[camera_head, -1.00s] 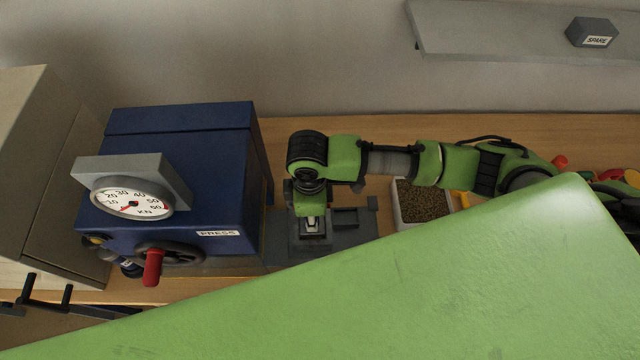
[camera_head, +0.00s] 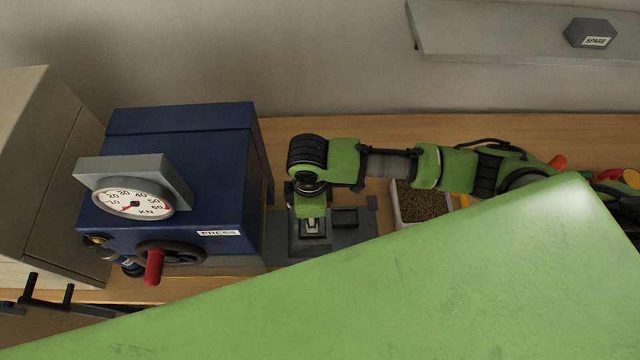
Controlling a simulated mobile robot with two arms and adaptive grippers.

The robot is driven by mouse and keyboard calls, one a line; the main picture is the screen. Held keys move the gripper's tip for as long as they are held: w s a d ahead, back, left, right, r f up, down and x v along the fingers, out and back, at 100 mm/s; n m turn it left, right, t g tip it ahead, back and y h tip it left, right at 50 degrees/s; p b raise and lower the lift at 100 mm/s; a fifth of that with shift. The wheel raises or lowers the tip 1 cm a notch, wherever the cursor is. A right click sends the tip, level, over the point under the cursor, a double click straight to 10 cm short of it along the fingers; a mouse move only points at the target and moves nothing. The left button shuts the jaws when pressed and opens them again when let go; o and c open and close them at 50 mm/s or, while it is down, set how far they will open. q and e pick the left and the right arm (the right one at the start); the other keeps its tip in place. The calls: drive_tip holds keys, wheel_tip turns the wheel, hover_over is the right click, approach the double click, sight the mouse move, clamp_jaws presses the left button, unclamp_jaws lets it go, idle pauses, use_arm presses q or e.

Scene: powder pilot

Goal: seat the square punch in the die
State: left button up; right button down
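My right arm reaches in from the right, and its gripper (camera_head: 312,226) points down over a dark grey fixture (camera_head: 348,238) beside the press. A small light metal piece shows at the fingertips; I cannot tell whether it is the punch or part of the gripper. The fixture has a raised block under the gripper and a square recess (camera_head: 345,218) just to its right. I cannot make out the die's opening under the gripper, nor whether the fingers are shut. My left gripper is not in view.
A blue press (camera_head: 190,170) with a round dial (camera_head: 134,203) and red handle (camera_head: 154,267) stands left of the fixture. A white tray of brown pellets (camera_head: 422,203) is to the right. A shelf (camera_head: 490,35) holds a SPARE block (camera_head: 590,33). My green arm link hides the front.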

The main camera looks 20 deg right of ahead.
drive_tip(key=shift+f, duration=0.65)
drive_tip(key=c, duration=1.6)
unclamp_jaws()
drive_tip(key=shift+c, duration=0.2)
drive_tip(key=shift+c, duration=1.3)
drive_tip(key=shift+r, duration=0.1)
drive_tip(key=shift+r, duration=3.45)
